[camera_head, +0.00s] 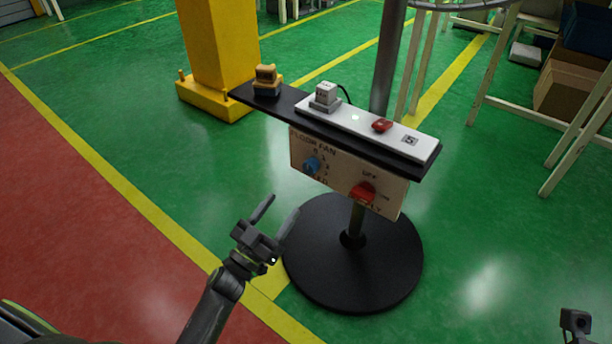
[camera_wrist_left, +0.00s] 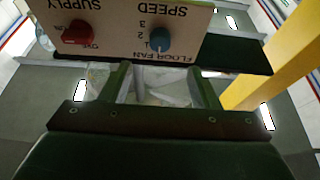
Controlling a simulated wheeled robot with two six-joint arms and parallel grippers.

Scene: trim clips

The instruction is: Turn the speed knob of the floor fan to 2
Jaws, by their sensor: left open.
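The floor fan's control panel (camera_head: 336,178) is a pale board under a dark shelf. Its blue speed knob (camera_head: 311,165) is at the upper left, with numbers beside it. A red supply knob (camera_head: 363,193) is at the lower right. The wrist view shows the panel upside down, with the blue knob (camera_wrist_left: 160,40) above the gap between my fingers and 1, 2, 3 to its left. I cannot tell the knob's setting surely. My left gripper (camera_head: 283,204) is open and empty, in front of the panel and below the speed knob, apart from it. My right gripper's fingers do not show.
The shelf (camera_head: 240,93) carries a yellow-and-dark block (camera_head: 267,82), a grey-white device (camera_head: 325,97) and a white strip (camera_head: 347,119) with a red button (camera_head: 382,125). A round black base (camera_head: 310,262) stands below. A yellow column (camera_head: 217,50) is behind left. Floor in front is open.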

